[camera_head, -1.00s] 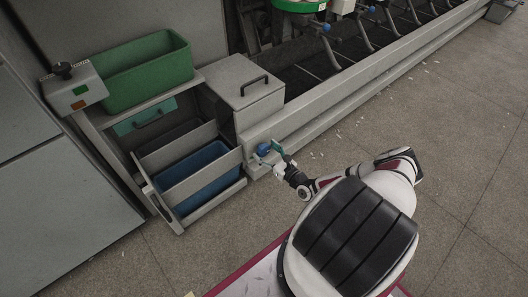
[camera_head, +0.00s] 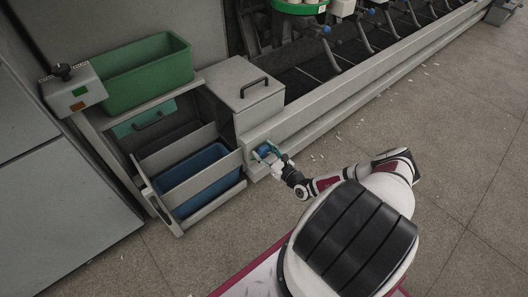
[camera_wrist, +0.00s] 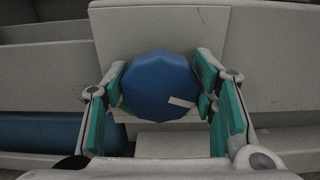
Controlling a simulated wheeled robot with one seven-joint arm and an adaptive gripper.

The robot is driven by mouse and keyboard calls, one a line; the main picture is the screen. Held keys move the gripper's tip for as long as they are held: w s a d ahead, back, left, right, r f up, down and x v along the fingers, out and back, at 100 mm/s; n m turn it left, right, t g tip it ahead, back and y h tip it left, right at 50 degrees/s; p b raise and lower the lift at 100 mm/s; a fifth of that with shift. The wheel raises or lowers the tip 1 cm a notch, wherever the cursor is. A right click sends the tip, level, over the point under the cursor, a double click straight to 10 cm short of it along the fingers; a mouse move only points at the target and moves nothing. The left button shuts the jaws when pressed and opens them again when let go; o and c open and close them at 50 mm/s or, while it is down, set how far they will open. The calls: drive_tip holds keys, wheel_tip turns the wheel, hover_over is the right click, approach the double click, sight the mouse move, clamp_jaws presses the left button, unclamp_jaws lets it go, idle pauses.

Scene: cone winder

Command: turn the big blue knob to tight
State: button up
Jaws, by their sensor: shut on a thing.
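The big blue knob (camera_wrist: 158,84) sits on a pale plate (camera_wrist: 212,30) on the machine's low front. It fills the middle of the wrist view, with a whitish pointer mark at its lower right. My gripper (camera_wrist: 162,92) has its two green-padded fingers on either side of the knob, shut on it. In the head view the knob (camera_head: 263,151) shows small at the end of my arm, partly covered by the gripper (camera_head: 272,154). Any tight marking on the plate is too small or hidden to read.
An open drawer with a blue bin (camera_head: 195,175) stands left of the knob. A grey lidded box (camera_head: 240,88) is above it, and a green bin (camera_head: 145,75) further left. The machine's long rail (camera_head: 370,85) runs right.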

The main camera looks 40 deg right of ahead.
drive_tip(key=m, duration=0.3)
drive_tip(key=shift+d+m, duration=0.1)
drive_tip(key=shift+m, duration=0.3)
drive_tip(key=m+b, duration=0.1)
drive_tip(key=m, duration=0.3)
drive_tip(key=shift+d+f+m, duration=0.1)
drive_tip(key=shift+d+m, duration=0.05)
drive_tip(key=shift+m, duration=0.15)
drive_tip(key=m+b, duration=0.1)
drive_tip(key=m, duration=0.2)
drive_tip(key=shift+f+m, duration=0.1)
drive_tip(key=shift+m, duration=0.2)
drive_tip(key=shift+d+f+m+b, duration=0.1)
drive_tip(key=shift+m+b, duration=0.7)
drive_tip(key=shift+m, duration=1.1)
drive_tip(key=o, duration=1.1)
